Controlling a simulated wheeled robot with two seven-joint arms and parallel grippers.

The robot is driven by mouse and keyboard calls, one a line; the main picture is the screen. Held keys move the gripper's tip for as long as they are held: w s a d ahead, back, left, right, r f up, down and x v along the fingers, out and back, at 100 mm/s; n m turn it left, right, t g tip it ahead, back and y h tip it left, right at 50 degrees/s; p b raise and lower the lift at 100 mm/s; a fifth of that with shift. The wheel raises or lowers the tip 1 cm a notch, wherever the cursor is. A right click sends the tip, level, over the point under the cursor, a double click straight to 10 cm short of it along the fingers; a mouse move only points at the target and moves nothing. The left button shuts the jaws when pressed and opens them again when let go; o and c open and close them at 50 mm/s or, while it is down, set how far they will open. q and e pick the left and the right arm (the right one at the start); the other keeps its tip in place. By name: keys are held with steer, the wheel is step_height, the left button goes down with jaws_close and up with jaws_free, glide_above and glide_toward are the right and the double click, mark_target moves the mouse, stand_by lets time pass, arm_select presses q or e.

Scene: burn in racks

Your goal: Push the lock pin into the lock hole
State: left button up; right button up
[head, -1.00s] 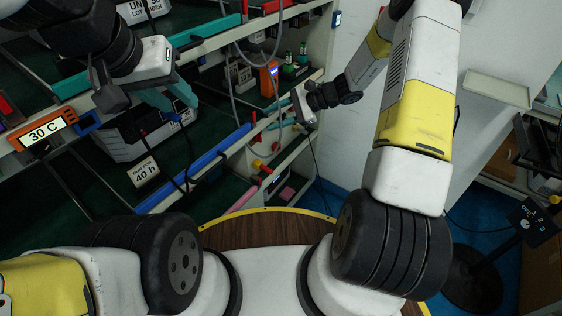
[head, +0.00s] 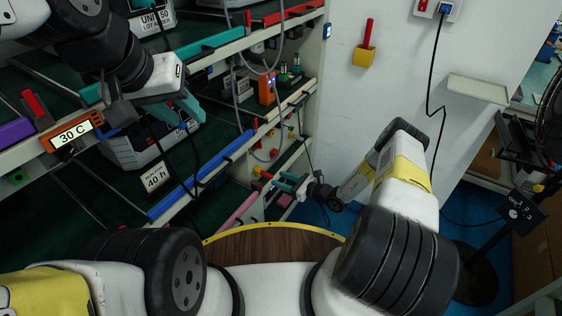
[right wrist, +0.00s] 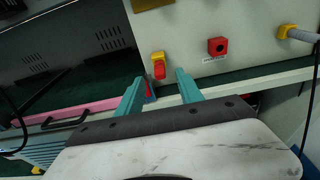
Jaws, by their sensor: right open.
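My right gripper (head: 272,183) is low by the rack's end in the head view. In the right wrist view its two teal fingers (right wrist: 158,84) are spread apart with nothing gripped. A red and yellow fitting (right wrist: 158,65) sits on the pale panel just beyond the gap between them. A small red piece (right wrist: 150,90) shows low between the fingers. I cannot tell which of these is the lock pin, and no lock hole can be made out. My left gripper (head: 188,104) is by the middle shelf at the left; its finger opening is unclear.
A red button (right wrist: 217,46) and a yellow connector with a grey cable (right wrist: 289,32) are on the panel. A pink bar (right wrist: 75,115) runs along the left. The 30 C display (head: 74,135) and blue rail (head: 200,175) are on the rack. Cables hang at the rack's end.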

mark_target(271, 176)
steer(key=x, duration=0.7)
steer(key=shift+a, duration=0.2)
jaws_close()
stand_by(1.5)
